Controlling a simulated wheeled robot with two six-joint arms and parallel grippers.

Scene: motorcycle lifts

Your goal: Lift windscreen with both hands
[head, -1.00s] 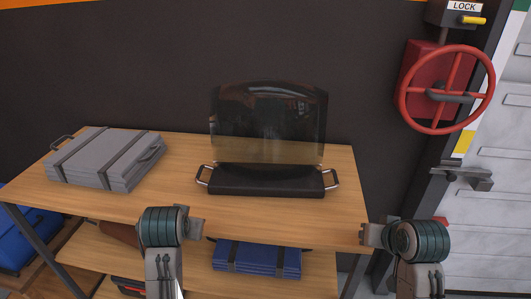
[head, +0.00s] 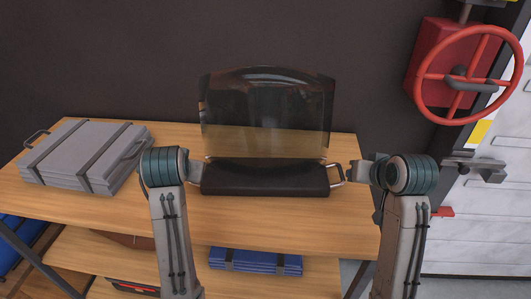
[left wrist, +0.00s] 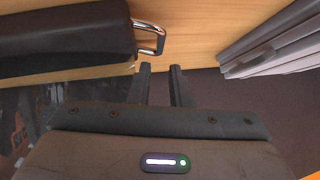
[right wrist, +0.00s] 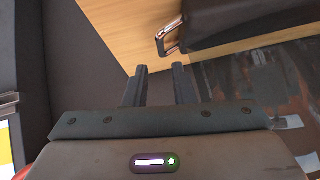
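The windscreen (head: 266,110) is a dark, see-through curved panel standing upright on a black base (head: 265,180) on the wooden table. A metal loop handle sticks out at each end of the base. My left gripper (head: 194,168) is at the left end and mostly covers that handle. In the left wrist view the left handle (left wrist: 150,38) lies just beyond the open, empty fingers (left wrist: 160,70). My right gripper (head: 356,171) is beside the right handle (head: 337,174). In the right wrist view that handle (right wrist: 166,38) lies just beyond the open, empty fingers (right wrist: 159,70).
A grey strapped case (head: 80,155) lies on the table at the left. Blue cases (head: 255,262) lie on the lower shelf. A red valve wheel (head: 468,75) and a white door stand at the right. The wooden tabletop (head: 290,225) is clear in front of the base.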

